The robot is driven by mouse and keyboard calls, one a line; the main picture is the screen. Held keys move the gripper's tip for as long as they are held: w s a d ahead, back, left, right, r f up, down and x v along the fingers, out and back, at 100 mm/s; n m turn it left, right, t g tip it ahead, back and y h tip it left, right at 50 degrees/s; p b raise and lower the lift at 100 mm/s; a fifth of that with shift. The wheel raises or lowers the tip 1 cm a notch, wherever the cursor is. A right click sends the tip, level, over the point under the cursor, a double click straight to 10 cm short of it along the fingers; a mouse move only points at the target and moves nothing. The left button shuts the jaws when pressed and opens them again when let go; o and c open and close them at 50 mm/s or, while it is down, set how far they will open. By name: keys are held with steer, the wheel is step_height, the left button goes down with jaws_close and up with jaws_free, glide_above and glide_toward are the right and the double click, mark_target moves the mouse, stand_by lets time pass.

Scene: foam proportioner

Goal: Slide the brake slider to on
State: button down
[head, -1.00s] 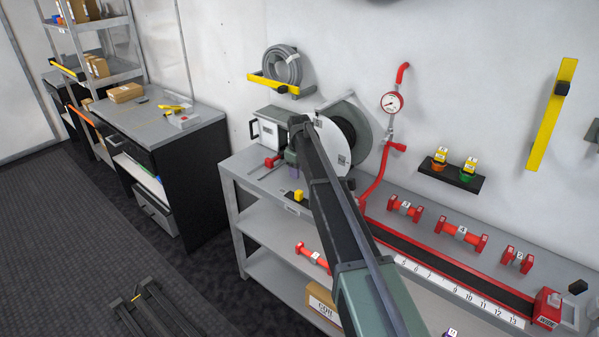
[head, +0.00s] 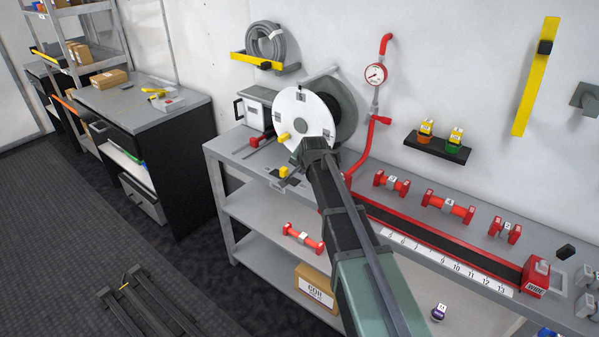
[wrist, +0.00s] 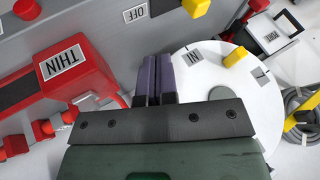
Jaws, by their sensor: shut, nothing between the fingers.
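A yellow slider knob (head: 283,172) stands at the bench's front edge, below the reel; I take it for the brake slider. The wrist view shows a yellow knob (wrist: 195,8) at the top edge, partly cut off, beside an OFF label (wrist: 134,14). An ON label is not readable. My gripper (wrist: 157,62) is shut and empty, its two dark purple fingers together. In the wrist view it appears below the OFF label, apart from the knob, in front of the white reel disc. In the head view my arm hides the fingers.
The white reel disc (head: 290,105) has its own yellow knob (head: 284,138). A red-handled lever (head: 256,141) lies left of the slider. A red THIN block (wrist: 72,65) is left of my fingers in the wrist view. A red pipe (head: 367,155) rises behind my arm.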

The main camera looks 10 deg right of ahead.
mark_target(283, 168)
steer(key=b+x, duration=0.5)
steer(key=x, duration=0.3)
steer(key=shift+s+f+b, duration=0.1)
steer(key=shift+f+b, duration=0.15)
steer(key=shift+b, duration=0.15)
steer(key=w+a, duration=0.2)
steer(key=w, duration=0.1)
steer(key=shift+w+a+r, duration=0.1)
steer(key=shift+w+a, duration=0.15)
steer(key=shift+a, duration=0.05)
steer(key=w+a, duration=0.2)
steer(key=shift+w+a, duration=0.15)
steer(key=shift+w, duration=0.25)
